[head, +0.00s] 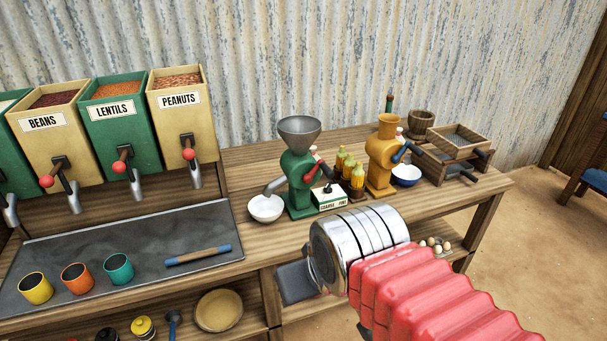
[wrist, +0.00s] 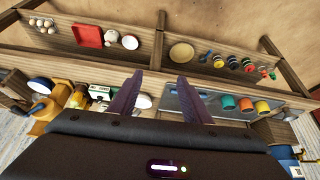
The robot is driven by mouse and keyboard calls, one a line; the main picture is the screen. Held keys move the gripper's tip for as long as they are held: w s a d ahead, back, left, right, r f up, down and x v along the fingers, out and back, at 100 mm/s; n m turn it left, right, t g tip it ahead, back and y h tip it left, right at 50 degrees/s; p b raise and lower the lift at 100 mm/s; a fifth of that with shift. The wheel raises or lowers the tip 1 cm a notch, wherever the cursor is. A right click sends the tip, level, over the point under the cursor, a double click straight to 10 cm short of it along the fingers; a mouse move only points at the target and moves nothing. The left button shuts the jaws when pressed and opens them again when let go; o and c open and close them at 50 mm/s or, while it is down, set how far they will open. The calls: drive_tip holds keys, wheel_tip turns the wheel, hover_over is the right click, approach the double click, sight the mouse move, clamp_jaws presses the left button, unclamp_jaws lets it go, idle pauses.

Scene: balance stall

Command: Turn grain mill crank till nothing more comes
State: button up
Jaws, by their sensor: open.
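A green mill (head: 297,178) with a grey funnel hopper (head: 299,128) stands on the wooden counter. A small red knob beside its body may be the crank handle; the crank is mostly hidden behind it. Its grey spout points left, over a white bowl (head: 266,208). The bowl's contents are too small to tell. A box marked COARSE and FINE (head: 330,197) sits at its right. The bowl also shows in the wrist view (wrist: 143,101). My gripper (wrist: 160,76) is open and empty, in front of the counter edge, apart from the mill.
A yellow mill (head: 383,160) with a blue handle stands right of several bottles (head: 348,172), beside a blue bowl (head: 406,175). Wooden sieve boxes (head: 458,143) are at the right end. Dispensers (head: 180,125), a metal tray (head: 150,245) and cups are left. Shelves below hold other items.

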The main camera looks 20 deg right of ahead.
drive_tip(key=v, duration=0.8)
drive_tip(key=shift+a, duration=0.15)
idle(0.6)
drive_tip(key=x, duration=0.8)
drive_tip(key=shift+d, duration=0.2)
idle(0.5)
